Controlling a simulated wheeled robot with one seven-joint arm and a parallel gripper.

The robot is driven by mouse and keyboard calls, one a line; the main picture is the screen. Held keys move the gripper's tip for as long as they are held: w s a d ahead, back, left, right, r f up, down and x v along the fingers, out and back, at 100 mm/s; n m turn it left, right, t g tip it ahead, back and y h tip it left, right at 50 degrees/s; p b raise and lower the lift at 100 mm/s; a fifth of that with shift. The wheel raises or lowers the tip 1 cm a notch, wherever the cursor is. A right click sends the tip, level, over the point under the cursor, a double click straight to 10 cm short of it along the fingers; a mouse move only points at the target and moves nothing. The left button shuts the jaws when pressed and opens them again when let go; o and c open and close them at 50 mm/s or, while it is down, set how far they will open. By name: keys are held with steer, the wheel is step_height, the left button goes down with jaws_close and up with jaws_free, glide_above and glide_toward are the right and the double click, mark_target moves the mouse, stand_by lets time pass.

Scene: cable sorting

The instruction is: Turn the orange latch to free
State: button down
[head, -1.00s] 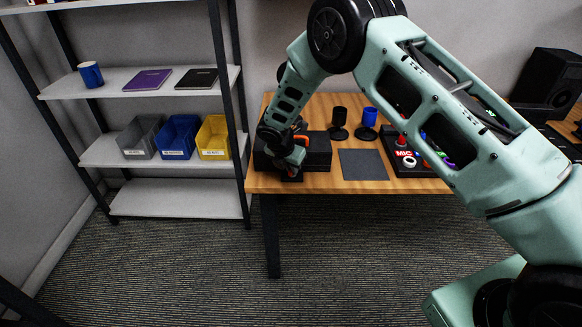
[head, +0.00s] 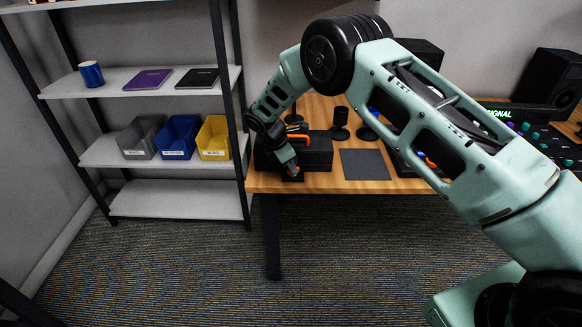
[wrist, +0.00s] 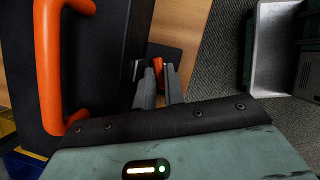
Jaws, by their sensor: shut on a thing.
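The orange latch (wrist: 158,70) shows as a small orange piece between my grey fingertips in the wrist view, at the side of a black case (wrist: 100,60). My gripper (wrist: 160,78) is shut on it; the fingers hide most of the latch, so its angle is hard to tell. In the head view my gripper (head: 294,173) is at the front of the black case (head: 318,156), near the table's front edge. An orange handle (wrist: 46,65) is fixed to the case and also shows in the head view (head: 299,139).
A shelf (head: 177,204) at the left holds a grey bin (head: 139,140), a blue bin (head: 178,138) and a yellow bin (head: 213,138).

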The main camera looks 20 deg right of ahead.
steer(key=shift+m, duration=0.3)
steer(key=c, duration=1.5)
jaws_free()
steer(key=n+p, duration=0.1)
steer(key=n, duration=0.1)
steer(key=shift+s+r+n+t, duration=0.1)
steer(key=shift+r+n+t, duration=0.05)
steer(key=shift+n+t, duration=0.25)
steer(key=n, duration=0.2)
steer(key=n+t+y, duration=0.1)
steer(key=n, duration=0.2)
steer(key=shift+s+d+t+p, duration=0.15)
steer(key=shift+s+t+p, duration=0.05)
steer(key=shift+t+p, duration=0.15)
steer(key=b+v, duration=0.1)
steer(key=v, duration=1.6)
steer(key=s+a+r+m+y, duration=0.1)
steer(key=s+m, duration=0.1)
steer(key=s, duration=0.3)
steer(key=s+a+r+m+g, duration=0.1)
steer(key=s+a+r+m, duration=0.1)
steer(key=s, duration=0.4)
steer(key=s+a+r+m+y, duration=0.1)
steer(key=s+m, duration=0.3)
steer(key=s, duration=0.1)
steer(key=shift+s+a+r+g+y+b, duration=0.15)
steer(key=shift+a+r+g+y+b, duration=0.15)
steer(key=shift+a+r+g+b, duration=0.1)
